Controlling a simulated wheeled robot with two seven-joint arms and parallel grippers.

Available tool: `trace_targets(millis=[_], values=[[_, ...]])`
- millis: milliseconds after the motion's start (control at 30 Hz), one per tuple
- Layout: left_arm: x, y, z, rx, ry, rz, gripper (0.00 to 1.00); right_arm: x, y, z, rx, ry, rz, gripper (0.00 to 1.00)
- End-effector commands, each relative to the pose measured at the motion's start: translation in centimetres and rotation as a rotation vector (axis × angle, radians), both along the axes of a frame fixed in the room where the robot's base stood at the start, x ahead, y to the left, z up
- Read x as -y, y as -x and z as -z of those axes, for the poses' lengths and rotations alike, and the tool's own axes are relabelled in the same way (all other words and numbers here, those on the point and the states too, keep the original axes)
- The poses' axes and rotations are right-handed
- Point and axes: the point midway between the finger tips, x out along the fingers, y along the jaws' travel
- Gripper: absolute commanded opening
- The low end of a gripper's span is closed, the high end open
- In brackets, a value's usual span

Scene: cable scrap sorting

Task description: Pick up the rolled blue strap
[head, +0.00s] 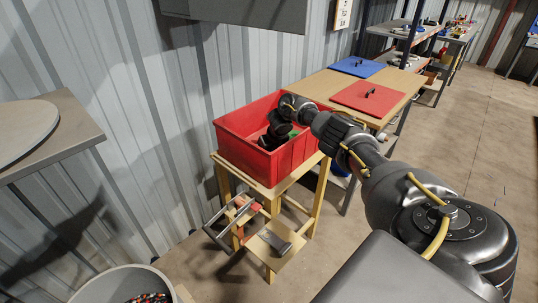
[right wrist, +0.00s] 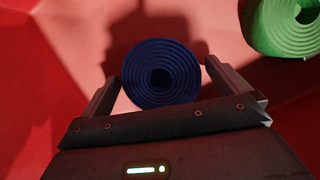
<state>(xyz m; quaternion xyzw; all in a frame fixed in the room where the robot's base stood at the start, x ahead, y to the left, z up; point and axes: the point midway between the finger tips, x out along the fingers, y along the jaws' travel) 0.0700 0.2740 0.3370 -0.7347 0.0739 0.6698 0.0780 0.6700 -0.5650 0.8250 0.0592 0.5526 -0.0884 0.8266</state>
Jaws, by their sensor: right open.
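The rolled blue strap (right wrist: 160,74) is a dark blue spiral coil seen end-on in the right wrist view. It lies inside the red crate (head: 235,147). In the head view I cannot make it out behind my gripper and the crate wall. My right gripper (right wrist: 160,70) is open, with one finger on each side of the blue roll. The right finger looks close to its edge; I cannot tell whether it touches. In the head view my right gripper (head: 270,139) reaches down into the crate. My left gripper is not in view.
A green roll (right wrist: 286,24) lies right of the blue one in the crate. The crate stands on a wooden stand (head: 225,183) against the corrugated wall. Beside it is a table with a red lid (head: 368,97) and a blue lid (head: 357,66). A bin (head: 98,288) stands front left.

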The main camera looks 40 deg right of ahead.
Motion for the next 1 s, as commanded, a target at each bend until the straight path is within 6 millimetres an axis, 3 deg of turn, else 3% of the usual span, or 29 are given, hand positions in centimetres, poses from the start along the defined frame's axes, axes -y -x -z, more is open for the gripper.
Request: trace_targets(millis=[133,500,767,1000], values=[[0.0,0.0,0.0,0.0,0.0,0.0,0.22,0.0,0.0,0.0,0.0,0.0,0.0,1.0],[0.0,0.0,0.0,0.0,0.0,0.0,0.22,0.0,0.0,-0.1,0.0,0.0,0.001,0.52],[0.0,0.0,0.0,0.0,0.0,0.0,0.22,0.1,0.0,-0.4,0.002,0.0,0.002,0.51],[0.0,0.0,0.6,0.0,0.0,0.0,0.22,0.1,-0.2,-4.0,0.007,0.001,0.0,0.5]])
